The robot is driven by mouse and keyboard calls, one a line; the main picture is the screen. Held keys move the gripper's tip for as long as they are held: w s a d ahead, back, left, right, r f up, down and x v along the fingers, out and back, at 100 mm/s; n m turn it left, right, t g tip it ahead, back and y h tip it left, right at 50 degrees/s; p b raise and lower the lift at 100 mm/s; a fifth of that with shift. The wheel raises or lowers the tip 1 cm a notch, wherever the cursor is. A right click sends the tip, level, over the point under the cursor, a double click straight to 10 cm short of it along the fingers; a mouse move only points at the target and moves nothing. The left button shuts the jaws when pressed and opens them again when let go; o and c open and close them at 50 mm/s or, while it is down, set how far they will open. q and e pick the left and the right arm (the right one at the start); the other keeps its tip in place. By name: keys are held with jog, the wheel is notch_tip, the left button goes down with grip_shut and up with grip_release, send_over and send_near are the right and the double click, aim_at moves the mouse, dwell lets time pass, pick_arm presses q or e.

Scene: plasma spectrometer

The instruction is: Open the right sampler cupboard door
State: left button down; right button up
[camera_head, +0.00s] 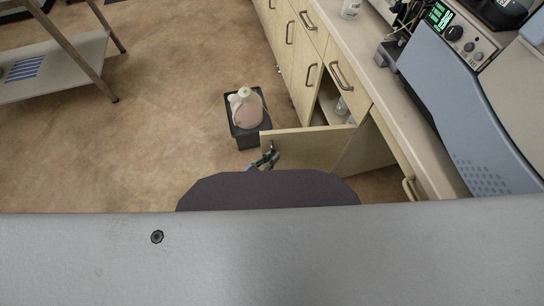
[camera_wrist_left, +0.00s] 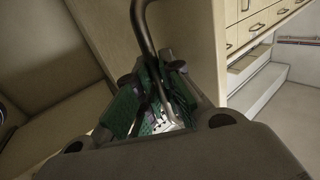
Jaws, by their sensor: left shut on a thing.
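A pale wooden cupboard door (camera_head: 308,148) stands swung out from the bench front in the head view, with an open compartment (camera_head: 327,104) beside it. My left gripper (camera_head: 264,160) is at the door's outer end. In the left wrist view the same gripper (camera_wrist_left: 153,108) has its green-padded fingers closed around the dark bar handle (camera_wrist_left: 141,25). The door panel (camera_wrist_left: 190,45) rises beside the handle there. A second pale panel (camera_head: 367,150) stands to the right of the door; I cannot tell whether it is another door. My right gripper is not in view.
A black bin (camera_head: 248,139) holding a pinkish jug (camera_head: 246,108) stands on the floor close to the door's outer end. A small bottle (camera_head: 341,107) is inside the compartment. A blue-grey instrument (camera_head: 465,105) is on the bench. The floor to the left is clear up to a metal rack (camera_head: 75,72).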

pick_arm(q)
jog(key=c, duration=1.5)
grip_release()
jog(key=shift+c, duration=0.2)
jog(key=v, duration=1.2)
jog(key=shift+w, duration=0.1)
